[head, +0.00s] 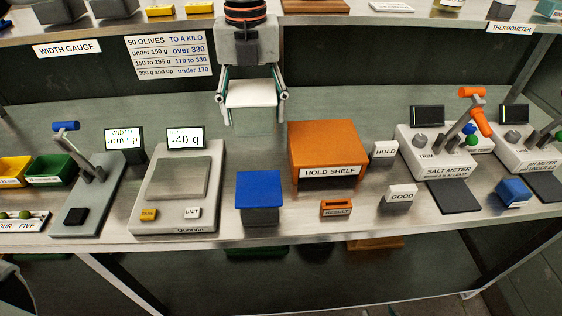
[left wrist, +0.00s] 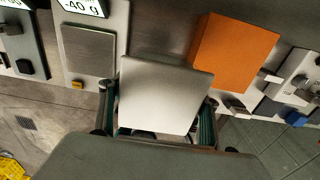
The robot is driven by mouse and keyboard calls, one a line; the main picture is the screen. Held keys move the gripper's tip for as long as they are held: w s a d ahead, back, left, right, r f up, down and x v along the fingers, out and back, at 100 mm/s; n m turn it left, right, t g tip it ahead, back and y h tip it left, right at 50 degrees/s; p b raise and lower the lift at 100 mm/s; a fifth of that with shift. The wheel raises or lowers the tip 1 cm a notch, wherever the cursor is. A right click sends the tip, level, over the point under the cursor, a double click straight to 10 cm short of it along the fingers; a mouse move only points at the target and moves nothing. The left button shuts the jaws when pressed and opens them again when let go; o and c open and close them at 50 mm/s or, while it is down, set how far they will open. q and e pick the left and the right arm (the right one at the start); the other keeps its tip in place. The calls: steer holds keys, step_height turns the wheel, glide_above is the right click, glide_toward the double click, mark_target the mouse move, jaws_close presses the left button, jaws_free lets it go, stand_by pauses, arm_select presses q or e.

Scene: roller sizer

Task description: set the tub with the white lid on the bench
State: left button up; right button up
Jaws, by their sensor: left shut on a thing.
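The tub with the white lid (head: 251,93) is in the middle of the head view, between the scale and the orange hold shelf in the picture. Its lid is white and its body below looks pale and greenish. My left gripper (head: 252,97) is shut on it, with one finger on each side. In the left wrist view the white lid (left wrist: 165,95) fills the space between the fingers. The tub seems to be held above the bench (head: 235,150), towards the back; I cannot tell how high. My right gripper is not in view.
The scale (head: 178,180) reads -40 g. A blue-topped box (head: 258,190) stands near the front edge. The orange hold shelf (head: 328,145) and a salt meter (head: 440,150) are to the right. An upper shelf runs along the back. Bench surface between scale and hold shelf is clear behind the blue-topped box.

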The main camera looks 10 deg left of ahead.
arm_select(q)
glide_above(260, 164)
steer(key=s+d, duration=0.1)
steer(key=s, duration=0.3)
step_height(260, 164, down, 14)
steer(key=shift+w+r+b, duration=0.1)
steer(key=shift+w+b, duration=0.05)
steer(key=shift+b, duration=0.25)
steer(key=w, duration=0.2)
steer(key=w+a+f, duration=0.1)
steer(key=shift+w, duration=0.4)
steer(key=shift+f, duration=0.15)
steer(key=shift+f, duration=0.1)
steer(key=o, duration=0.7)
steer(key=shift+c, duration=0.2)
steer(key=shift+o, duration=0.3)
step_height(260, 164, up, 8)
steer(key=shift+f, duration=0.15)
steer(key=shift+s, duration=0.1)
